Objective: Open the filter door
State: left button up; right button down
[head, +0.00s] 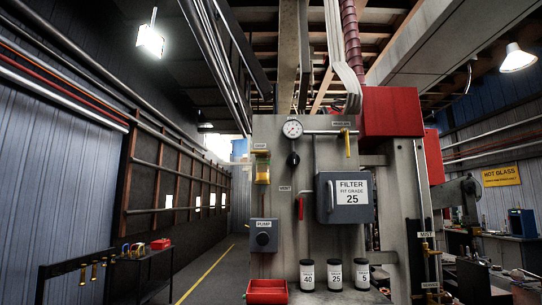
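The filter door (352,215) is the grey front of a box on the pale panel, with a white label reading "FILTER FIT GRADE 25". It looks shut. A vertical bar handle (329,196) stands at its left side. Neither of my grippers shows in the head view. What lies behind the door is hidden.
Canisters marked 40 (307,275), 25 (335,273) and 5 (361,273) stand on the ledge below. A red bin (267,291) is at lower left. A gauge (292,129), yellow-handled valve (347,143), red lever (300,207) and pump box (264,235) surround the door.

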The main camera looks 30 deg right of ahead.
aim_at(347, 198)
jog(key=z, duration=1.5)
